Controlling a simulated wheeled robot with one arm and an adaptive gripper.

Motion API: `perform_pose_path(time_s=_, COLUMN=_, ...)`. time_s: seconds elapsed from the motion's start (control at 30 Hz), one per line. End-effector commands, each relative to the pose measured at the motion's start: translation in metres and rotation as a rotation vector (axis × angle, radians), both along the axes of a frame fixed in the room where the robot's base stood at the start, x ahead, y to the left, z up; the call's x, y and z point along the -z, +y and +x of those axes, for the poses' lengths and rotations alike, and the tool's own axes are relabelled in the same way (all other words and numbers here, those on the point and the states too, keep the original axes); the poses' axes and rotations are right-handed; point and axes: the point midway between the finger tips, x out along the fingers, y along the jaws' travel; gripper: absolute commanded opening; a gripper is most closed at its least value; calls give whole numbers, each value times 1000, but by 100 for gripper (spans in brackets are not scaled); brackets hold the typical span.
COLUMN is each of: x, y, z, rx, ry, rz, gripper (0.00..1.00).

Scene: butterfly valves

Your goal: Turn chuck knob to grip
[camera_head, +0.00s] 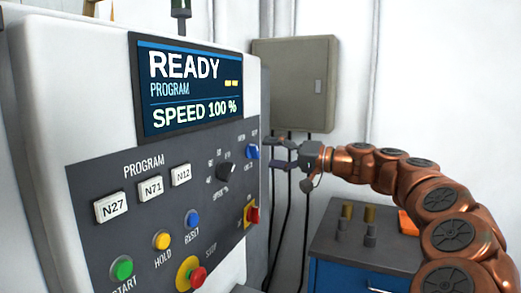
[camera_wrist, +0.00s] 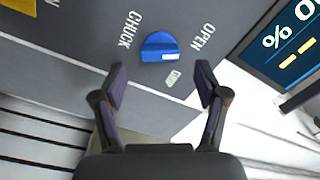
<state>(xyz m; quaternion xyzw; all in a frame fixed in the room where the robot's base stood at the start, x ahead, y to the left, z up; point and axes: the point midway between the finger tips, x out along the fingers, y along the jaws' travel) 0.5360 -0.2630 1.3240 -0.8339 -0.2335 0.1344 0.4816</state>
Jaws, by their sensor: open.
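The blue chuck knob (camera_head: 252,152) sits at the upper right of the machine's grey control panel. In the wrist view the knob (camera_wrist: 158,44) has a white mark on its lower right edge. The word CHUCK is to its left, OPEN to its right, and a small light label, too small to read, just below the mark. My gripper (camera_head: 271,153) is just right of the knob in the head view. In the wrist view my gripper (camera_wrist: 160,78) is open and empty, its two fingers apart and short of the knob, which lies ahead between them.
The panel (camera_head: 150,185) also carries a black speed dial (camera_head: 226,172), a red-and-yellow switch (camera_head: 251,214), and a red stop button (camera_head: 197,277). The screen (camera_head: 190,85) reads READY. A blue cabinet (camera_head: 345,275) with several small cylinders stands at right.

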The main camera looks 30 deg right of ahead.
Motion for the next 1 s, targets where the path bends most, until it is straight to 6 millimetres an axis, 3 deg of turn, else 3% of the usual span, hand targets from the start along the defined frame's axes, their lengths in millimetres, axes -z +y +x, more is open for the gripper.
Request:
perform_pose_path(time_s=0.3, x=-1, y=18, z=29, rx=0, ry=0, rz=0, gripper=73)
perform_pose_path(time_s=0.67, x=0, y=19, z=32, rx=3, ry=0, rz=-1, gripper=72)
perform_pose_path(time_s=1.0, x=0, y=19, z=32, rx=3, ry=1, rz=0, gripper=36)
